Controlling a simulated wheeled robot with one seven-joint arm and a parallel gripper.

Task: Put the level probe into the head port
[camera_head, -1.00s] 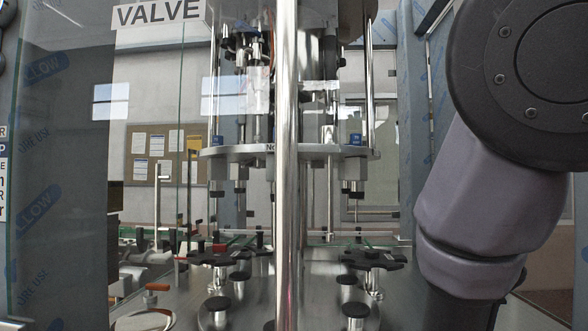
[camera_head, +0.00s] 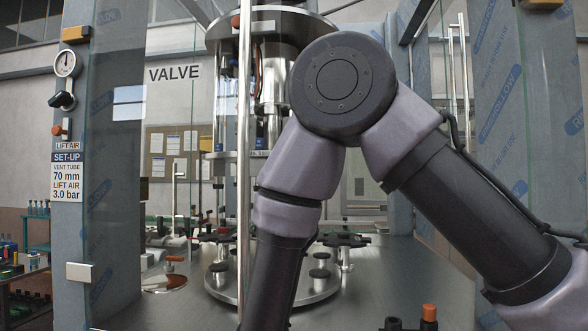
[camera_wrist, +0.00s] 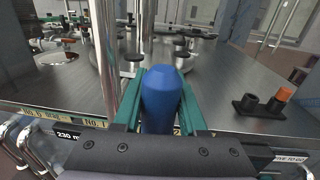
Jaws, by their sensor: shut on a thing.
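My gripper (camera_wrist: 160,82) shows in the wrist view, its green fingers closed on the sides of a blue, rounded-end piece. This blue piece (camera_wrist: 162,96) looks like the level probe; its far end is hidden. It is above the front edge of the steel table. The filler head (camera_head: 222,155), with its round plate and hanging valves, stands behind the glass in the head view, partly covered by my arm. I cannot make out which opening is the head port. The gripper is hidden in the head view.
A bright vertical post (camera_head: 244,120) stands before the filler head. Black star-shaped parts (camera_head: 345,241) and short posts sit on a round base. A black holder with an orange-topped piece (camera_wrist: 284,94) stands on the table (camera_wrist: 225,95) at right. A set-up sign (camera_head: 67,176) hangs at left.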

